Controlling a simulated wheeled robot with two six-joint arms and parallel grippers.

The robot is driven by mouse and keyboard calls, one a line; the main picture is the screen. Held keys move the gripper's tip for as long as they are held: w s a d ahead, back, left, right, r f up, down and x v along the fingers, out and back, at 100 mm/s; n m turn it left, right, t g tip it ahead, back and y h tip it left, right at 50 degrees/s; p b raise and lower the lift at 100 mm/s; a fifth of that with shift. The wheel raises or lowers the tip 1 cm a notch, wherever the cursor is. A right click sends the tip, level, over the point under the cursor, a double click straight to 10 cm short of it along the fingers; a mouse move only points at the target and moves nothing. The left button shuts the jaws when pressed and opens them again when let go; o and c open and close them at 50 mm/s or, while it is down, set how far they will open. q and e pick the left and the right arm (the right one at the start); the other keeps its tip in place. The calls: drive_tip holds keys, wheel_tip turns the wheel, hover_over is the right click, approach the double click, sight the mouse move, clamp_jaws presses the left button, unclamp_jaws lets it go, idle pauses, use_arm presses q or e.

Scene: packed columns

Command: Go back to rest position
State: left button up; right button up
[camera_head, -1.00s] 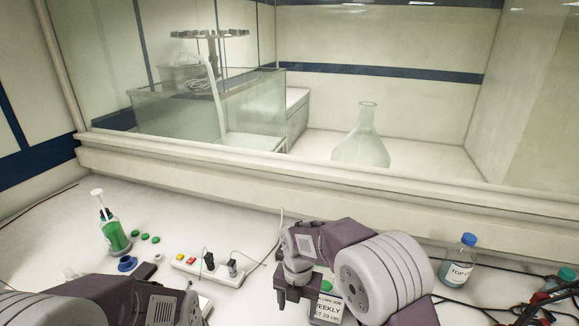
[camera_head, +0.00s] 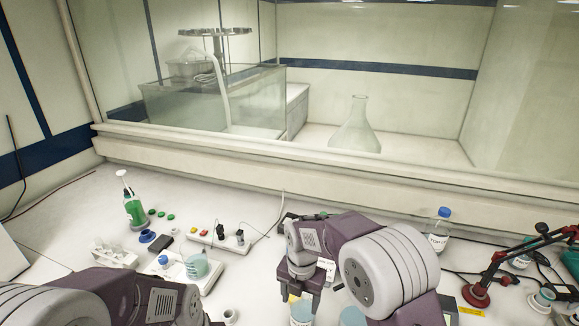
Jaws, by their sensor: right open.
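My right gripper (camera_head: 299,296) points down over the bench at the lower middle, at the end of my purple and grey right arm. Its jaws are open, and I see nothing held between them. A clear container (camera_head: 302,314) shows just below it at the bottom edge; I cannot tell whether they touch. My left arm comes in at the lower left, and its gripper is outside the picture.
A power strip (camera_head: 218,238), a green bottle (camera_head: 134,212) and a beaker (camera_head: 196,267) stand left of my right arm. A blue-capped bottle (camera_head: 439,231) and a red stand (camera_head: 481,294) are to the right. A glass-fronted hood (camera_head: 330,165) closes off the back.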

drive_tip(key=s+d+m+t, duration=0.1)
drive_tip(key=s+d+m, duration=0.55)
drive_tip(key=m, duration=0.85)
drive_tip(key=s+d+m+t, duration=0.1)
drive_tip(key=s+d+m, duration=0.2)
drive_tip(key=d+m, duration=0.9)
use_arm(q)
wheel_tip(320, 180, down, 11)
drive_tip(key=b, duration=1)
drive_tip(key=shift+w+r+b, duration=0.15)
drive_tip(key=shift+w+b, duration=0.2)
use_arm(e)
drive_tip(key=s+a+f+m+g, duration=0.1)
drive_tip(key=s+a+f+m, duration=0.2)
drive_tip(key=f, duration=0.7)
drive_tip(key=shift+s+a+f+m, duration=0.2)
drive_tip(key=shift+s+f+m, duration=0.1)
drive_tip(key=shift+s+m, duration=0.3)
